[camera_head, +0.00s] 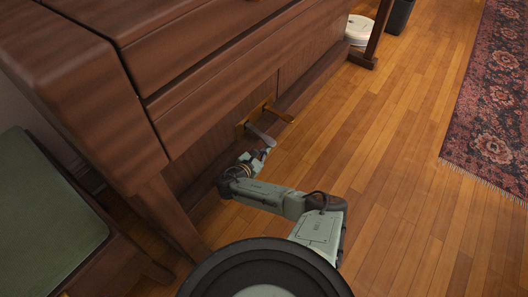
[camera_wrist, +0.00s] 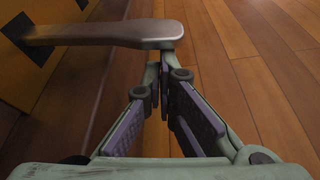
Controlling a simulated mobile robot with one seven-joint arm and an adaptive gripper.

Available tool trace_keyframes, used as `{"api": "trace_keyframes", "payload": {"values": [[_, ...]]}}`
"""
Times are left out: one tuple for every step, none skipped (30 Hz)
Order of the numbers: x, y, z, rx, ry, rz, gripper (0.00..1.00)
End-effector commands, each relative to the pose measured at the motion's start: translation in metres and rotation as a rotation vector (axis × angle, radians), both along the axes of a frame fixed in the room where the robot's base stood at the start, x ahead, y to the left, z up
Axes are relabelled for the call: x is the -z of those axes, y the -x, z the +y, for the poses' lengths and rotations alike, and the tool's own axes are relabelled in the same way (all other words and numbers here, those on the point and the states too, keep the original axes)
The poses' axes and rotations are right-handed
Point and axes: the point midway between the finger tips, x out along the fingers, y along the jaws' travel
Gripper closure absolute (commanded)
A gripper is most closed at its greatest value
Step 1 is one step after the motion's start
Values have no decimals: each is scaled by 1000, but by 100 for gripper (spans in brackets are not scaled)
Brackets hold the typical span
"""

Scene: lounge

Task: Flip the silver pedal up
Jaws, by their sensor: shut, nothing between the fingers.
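The silver pedal (camera_head: 261,135) sticks out from a brass plate (camera_head: 241,129) low on the front of a brown wooden piano-like cabinet. In the wrist view the silver pedal (camera_wrist: 110,33) reaches in from the left, its rounded end just above and beyond my fingertips in the picture. My gripper (camera_wrist: 161,72) is shut and empty, its tips close to the pedal's end; I cannot tell whether they touch it. In the head view my gripper (camera_head: 266,152) is at the near side of the pedal, low over the floor.
A brass-coloured pedal (camera_head: 281,113) sits beyond the silver one. The cabinet (camera_head: 220,70) overhangs on the left, with a green-topped seat (camera_head: 45,215) at lower left. The wooden floor (camera_head: 370,140) is clear to the right, up to a patterned rug (camera_head: 490,110).

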Motion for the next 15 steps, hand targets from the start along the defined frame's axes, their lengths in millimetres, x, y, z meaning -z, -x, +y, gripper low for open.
{"api": "trace_keyframes", "payload": {"values": [[-6,0,0,0,10,7,100],[-9,1,0,1,18,13,100],[-12,1,-1,0,33,24,100],[-15,1,-1,-1,46,33,100],[-18,2,-1,0,60,43,100],[-22,3,-3,0,80,58,100],[-24,3,-3,0,94,68,100],[-26,4,-3,0,109,79,100],[-28,4,-4,-1,128,94,100],[-30,4,-5,1,142,104,100],[-32,5,-5,0,155,114,100],[-33,5,-5,0,171,125,100],[-34,5,-6,0,182,134,100],[-34,5,-6,0,192,140,100],[-35,6,-7,0,201,147,100]]}}
